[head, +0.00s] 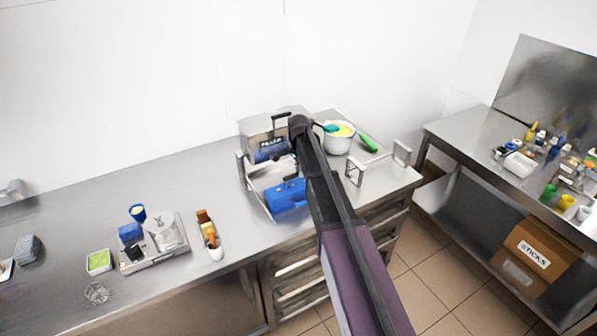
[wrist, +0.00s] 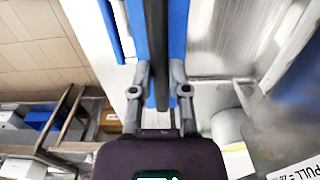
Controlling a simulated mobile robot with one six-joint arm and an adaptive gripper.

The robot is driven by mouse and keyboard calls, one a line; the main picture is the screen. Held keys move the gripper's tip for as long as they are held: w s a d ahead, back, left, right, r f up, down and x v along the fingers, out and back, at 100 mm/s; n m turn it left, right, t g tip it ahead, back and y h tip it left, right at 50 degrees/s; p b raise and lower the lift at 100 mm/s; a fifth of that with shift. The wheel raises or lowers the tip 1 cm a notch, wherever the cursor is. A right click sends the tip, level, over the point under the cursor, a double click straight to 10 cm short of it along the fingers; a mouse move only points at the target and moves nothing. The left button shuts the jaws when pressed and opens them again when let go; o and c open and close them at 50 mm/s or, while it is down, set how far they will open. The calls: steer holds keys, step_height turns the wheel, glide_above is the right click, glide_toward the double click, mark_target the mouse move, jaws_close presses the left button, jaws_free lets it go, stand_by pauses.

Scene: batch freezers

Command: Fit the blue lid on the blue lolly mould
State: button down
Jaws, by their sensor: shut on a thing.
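My gripper (wrist: 160,72) is shut on a long blue piece (wrist: 177,30), which looks like the blue lid. The blue piece runs up out of the wrist view, with a dark bar along its middle. Another blue strip (wrist: 110,28) shows to its left. In the head view a bright blue block (head: 287,195), possibly the blue lolly mould, sits low at the front of the metal unit on the counter. My arm crosses in front of it and hides my gripper there. I cannot tell whether the lid and mould touch.
The metal freezer unit (head: 247,137) stands behind the blue block. A white bowl (head: 338,143) and a green-handled tool (head: 368,143) are right of my arm.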

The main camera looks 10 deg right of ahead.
stand_by(0.4)
steer(key=c, duration=0.5)
jaws_free()
steer(key=shift+c, duration=0.2)
steer(key=shift+r, duration=0.1)
